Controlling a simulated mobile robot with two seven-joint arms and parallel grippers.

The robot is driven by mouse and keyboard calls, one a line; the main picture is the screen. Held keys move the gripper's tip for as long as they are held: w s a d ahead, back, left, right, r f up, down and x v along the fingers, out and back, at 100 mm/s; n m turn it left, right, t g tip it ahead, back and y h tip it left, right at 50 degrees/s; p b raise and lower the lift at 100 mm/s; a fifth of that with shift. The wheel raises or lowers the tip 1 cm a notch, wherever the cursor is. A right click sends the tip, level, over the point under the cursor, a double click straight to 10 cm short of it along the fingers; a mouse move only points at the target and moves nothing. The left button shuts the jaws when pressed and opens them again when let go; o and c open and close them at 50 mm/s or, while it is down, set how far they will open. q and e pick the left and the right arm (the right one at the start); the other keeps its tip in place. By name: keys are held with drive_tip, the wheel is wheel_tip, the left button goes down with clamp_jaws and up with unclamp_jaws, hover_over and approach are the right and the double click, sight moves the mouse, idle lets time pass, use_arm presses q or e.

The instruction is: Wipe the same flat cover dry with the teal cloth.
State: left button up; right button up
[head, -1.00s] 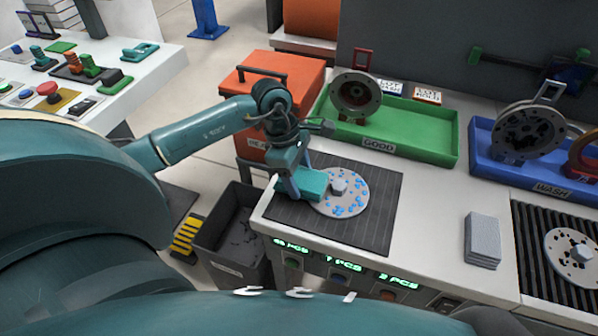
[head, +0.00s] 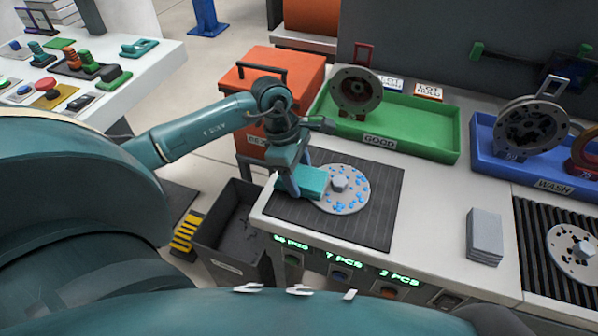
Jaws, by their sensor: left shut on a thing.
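The flat cover (head: 347,203) is a grey disc with a hub in its middle. It lies on the dark ribbed mat (head: 375,222), and blue wet spots are scattered over its face. My left gripper (head: 297,186) is shut on the teal cloth (head: 312,182), a folded block. The cloth is at the cover's left edge and overlaps it in this view; whether it presses on it I cannot tell. My right gripper is not in view.
A green GOOD tray (head: 420,128) holding a round housing stands behind the mat. A blue WASH tray (head: 485,140) is at right. A grey block (head: 485,236) and a dark rack (head: 540,265) with another disc lie right. A dark bin (head: 228,240) stands below left.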

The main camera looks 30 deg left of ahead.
use_arm(q)
drive_tip(key=shift+w, duration=0.15)
drive_tip(key=shift+w+a+b, duration=0.25)
drive_tip(key=shift+w+b, duration=0.4)
drive_tip(key=shift+w, duration=0.35)
drive_tip(key=shift+w+a+b, duration=0.25)
drive_tip(key=shift+w+b, duration=0.4)
drive_tip(key=shift+w, duration=0.3)
drive_tip(key=shift+s+d, duration=0.15)
drive_tip(key=shift+s, duration=0.7)
drive_tip(key=shift+s+d+p, duration=0.15)
drive_tip(key=shift+s+p, duration=0.05)
drive_tip(key=shift+s, duration=0.45)
drive_tip(key=shift+s+d+p, duration=0.15)
drive_tip(key=shift+s+p, duration=0.05)
drive_tip(key=shift+s, duration=0.45)
drive_tip(key=shift+w+a+f+b, duration=0.1)
drive_tip(key=shift+w+b, duration=0.25)
drive_tip(key=shift+w, duration=0.2)
drive_tip(key=shift+w+a+f+b, duration=0.1)
drive_tip(key=shift+w+b, duration=0.2)
drive_tip(key=shift+w, duration=0.3)
drive_tip(key=shift+w+a+r+b, duration=0.15)
drive_tip(key=shift+w+b, duration=0.1)
drive_tip(key=shift+w, duration=0.3)
drive_tip(key=shift+w+a+f+b, duration=0.1)
drive_tip(key=shift+w+a+b, duration=0.1)
drive_tip(key=shift+w, duration=0.3)
drive_tip(key=shift+r, duration=0.1)
